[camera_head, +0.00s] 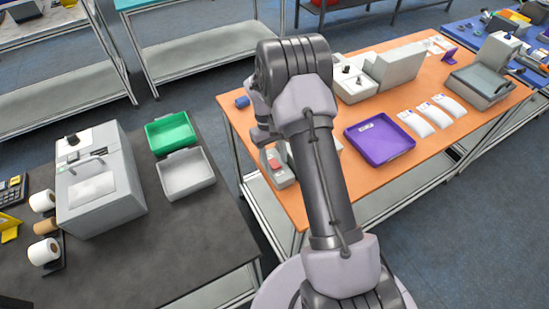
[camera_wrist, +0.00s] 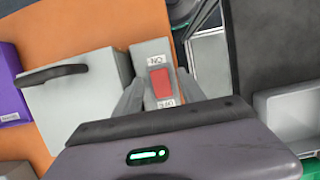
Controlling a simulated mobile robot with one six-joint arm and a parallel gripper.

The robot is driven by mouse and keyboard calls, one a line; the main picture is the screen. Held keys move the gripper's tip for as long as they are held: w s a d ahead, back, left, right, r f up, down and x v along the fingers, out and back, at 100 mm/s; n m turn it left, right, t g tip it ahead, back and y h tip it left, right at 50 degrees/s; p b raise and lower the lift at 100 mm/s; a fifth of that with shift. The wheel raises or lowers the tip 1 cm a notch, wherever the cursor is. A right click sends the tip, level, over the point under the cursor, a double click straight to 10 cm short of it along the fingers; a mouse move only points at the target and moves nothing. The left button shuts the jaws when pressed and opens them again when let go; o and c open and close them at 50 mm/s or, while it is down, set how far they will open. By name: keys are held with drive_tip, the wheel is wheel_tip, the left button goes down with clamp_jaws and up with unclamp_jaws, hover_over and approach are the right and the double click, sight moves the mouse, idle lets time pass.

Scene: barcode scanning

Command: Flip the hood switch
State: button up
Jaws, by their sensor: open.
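The hood switch is a red rocker (camera_wrist: 161,83) on a small light grey box (camera_wrist: 151,49), with an ON label above it and an OFF label below it in the wrist view, both upside down. In the head view the switch box (camera_head: 283,178) stands at the left end of the orange table, its red rocker facing up. My gripper (camera_wrist: 160,88) is open and empty, with one finger on each side of the rocker in the wrist view. I cannot tell whether the fingers touch the box. In the head view my arm hides most of the gripper.
A white box with a dark handle (camera_wrist: 52,75) stands right beside the switch box. A purple tray (camera_head: 380,141) lies further right on the orange table (camera_head: 440,120). A dark table (camera_head: 165,250) with a grey tray (camera_head: 186,173) is across a gap to the left.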

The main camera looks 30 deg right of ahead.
drive_tip(key=shift+r, duration=0.1)
drive_tip(key=p+v, duration=0.3)
drive_tip(key=v, duration=1.4)
drive_tip(key=shift+p, duration=0.4)
drive_tip(key=shift+r, duration=0.1)
drive_tip(key=s+a+r+m+t+b, duration=0.2)
drive_tip(key=s+a+r+t+b, duration=0.4)
drive_tip(key=s+a+b, duration=0.5)
drive_tip(key=s+a+f+m+t+y+b, duration=0.1)
drive_tip(key=s+a+f+b, duration=0.1)
drive_tip(key=s, duration=0.6)
drive_tip(key=s+a+f+m+t+y+b, duration=0.1)
drive_tip(key=s+f+b, duration=0.3)
drive_tip(key=s, duration=0.5)
drive_tip(key=shift+a+m+t+b, duration=0.4)
drive_tip(key=shift+a+t, duration=0.2)
drive_tip(key=shift+a, duration=0.1)
